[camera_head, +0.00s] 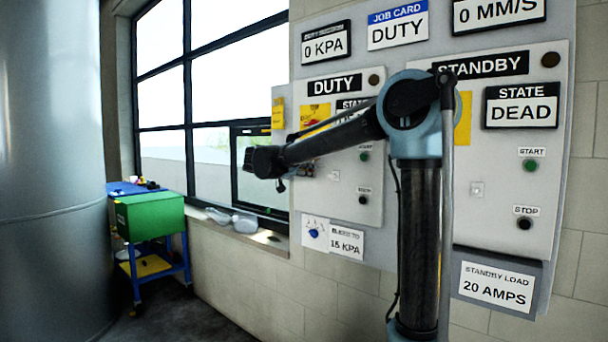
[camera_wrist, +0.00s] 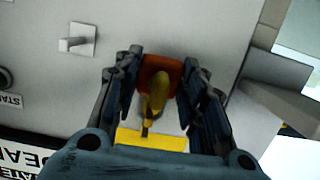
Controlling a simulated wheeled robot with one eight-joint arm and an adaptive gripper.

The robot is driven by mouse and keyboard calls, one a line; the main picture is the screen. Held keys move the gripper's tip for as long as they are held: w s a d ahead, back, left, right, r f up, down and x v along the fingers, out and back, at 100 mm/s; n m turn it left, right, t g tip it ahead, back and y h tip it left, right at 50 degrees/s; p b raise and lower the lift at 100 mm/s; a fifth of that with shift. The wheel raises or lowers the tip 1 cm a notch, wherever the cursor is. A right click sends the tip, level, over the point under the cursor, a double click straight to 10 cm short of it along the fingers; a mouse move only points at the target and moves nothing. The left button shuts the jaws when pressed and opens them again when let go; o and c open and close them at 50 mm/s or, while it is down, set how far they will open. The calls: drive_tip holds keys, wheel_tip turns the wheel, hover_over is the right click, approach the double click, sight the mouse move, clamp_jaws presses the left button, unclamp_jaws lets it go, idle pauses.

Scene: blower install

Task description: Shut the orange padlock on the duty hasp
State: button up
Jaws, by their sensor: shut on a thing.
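My gripper (camera_wrist: 158,85) has its fingers on both sides of an orange-red block (camera_wrist: 175,68), which I take to be the orange padlock. A yellow elongated piece (camera_wrist: 158,92) lies in front of the block. I cannot make out the shackle or the duty hasp, or tell whether the two are joined. In the head view my gripper (camera_head: 303,171) is small and partly hidden by my arm, in front of the left part of the duty panel (camera_head: 345,212). A yellow plate (camera_wrist: 165,141) is on the panel beside the block.
A small white square with a grey lever (camera_wrist: 75,42) stands on the duty panel. The standby panel (camera_head: 560,130) is at right. A window (camera_head: 160,90) and its sill are at left, with a green box (camera_head: 150,215) on a blue cart beyond.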

idle(0.4)
drive_tip(key=o, duration=1.1)
drive_tip(key=shift+c, duration=0.2)
